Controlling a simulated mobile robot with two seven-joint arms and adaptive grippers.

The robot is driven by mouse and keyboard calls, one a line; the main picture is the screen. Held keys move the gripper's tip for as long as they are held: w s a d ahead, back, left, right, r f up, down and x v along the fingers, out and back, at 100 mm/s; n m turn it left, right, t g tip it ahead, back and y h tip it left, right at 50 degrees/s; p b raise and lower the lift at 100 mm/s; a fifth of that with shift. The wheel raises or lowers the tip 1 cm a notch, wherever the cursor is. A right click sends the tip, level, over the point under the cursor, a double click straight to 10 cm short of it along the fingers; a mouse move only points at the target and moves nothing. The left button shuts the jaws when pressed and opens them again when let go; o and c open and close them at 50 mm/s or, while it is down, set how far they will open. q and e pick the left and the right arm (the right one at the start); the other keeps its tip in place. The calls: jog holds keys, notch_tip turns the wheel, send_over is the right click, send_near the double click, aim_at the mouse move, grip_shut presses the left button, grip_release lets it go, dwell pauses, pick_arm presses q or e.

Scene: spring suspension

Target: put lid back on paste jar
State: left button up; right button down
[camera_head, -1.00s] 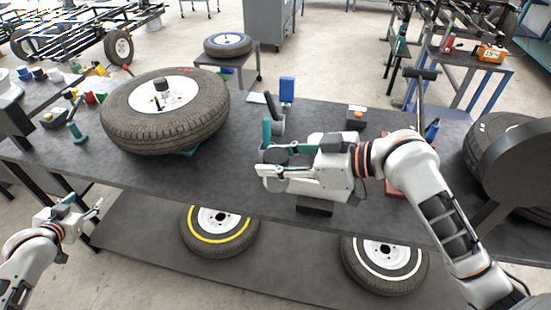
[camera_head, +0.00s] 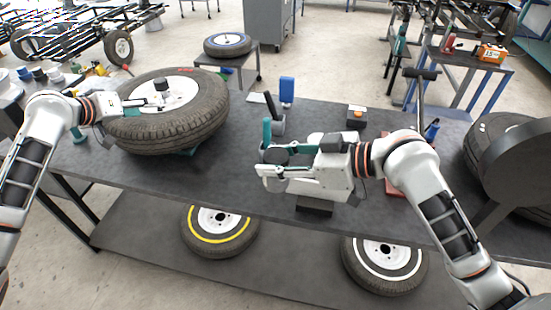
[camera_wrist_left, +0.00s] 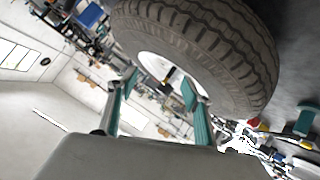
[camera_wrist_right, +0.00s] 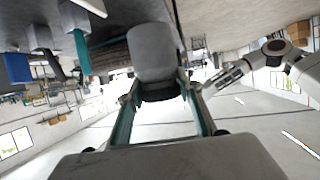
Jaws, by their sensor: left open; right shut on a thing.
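In the right wrist view the jar (camera_wrist_right: 153,52) sits between the teal fingers, with a darker end (camera_wrist_right: 160,92); I cannot tell whether that end is a lid or an opening. My left gripper (camera_head: 143,104) is open at the left side of the big tyre, its fingers pointing towards the white hub. In the left wrist view a small dark thing (camera_wrist_left: 169,76) shows at the hub between the open fingers. I cannot pick out a separate lid.
The big tyre (camera_head: 205,124) lies tilted on the dark bench (camera_head: 235,180). A teal-handled tool (camera_head: 267,130), a dark holder (camera_head: 278,124) and a blue bottle (camera_head: 287,90) stand behind the jar. A box with an orange button (camera_head: 356,117) is further right. The bench between tyre and jar is clear.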

pick_arm(q)
jog(key=s+d+r+m+g+h, duration=0.1)
jog(key=d+r+g+h, duration=0.15)
jog(key=d, duration=0.65)
jog(key=s+d+r+m+g+h, duration=0.1)
jog(key=d+r, duration=0.2)
jog(key=d, duration=0.7)
notch_tip(320, 180, up, 7)
jog(key=m+g+y, duration=0.3)
jog(key=g+y, duration=0.4)
jog(key=y, duration=0.1)
send_over(276, 155)
jog(key=shift+w+d+r+h, duration=0.1)
jog(key=shift+w+d+h, duration=0.1)
jog(key=shift+d+h, duration=0.1)
jog(key=shift+s+a+r+n, duration=0.1)
jog(key=shift+s+a+n, duration=0.1)
jog(key=shift+a+n, duration=0.1)
jog(key=shift+a+y, duration=0.1)
jog(key=shift+y, duration=0.35)
jog(key=shift+f, duration=4)
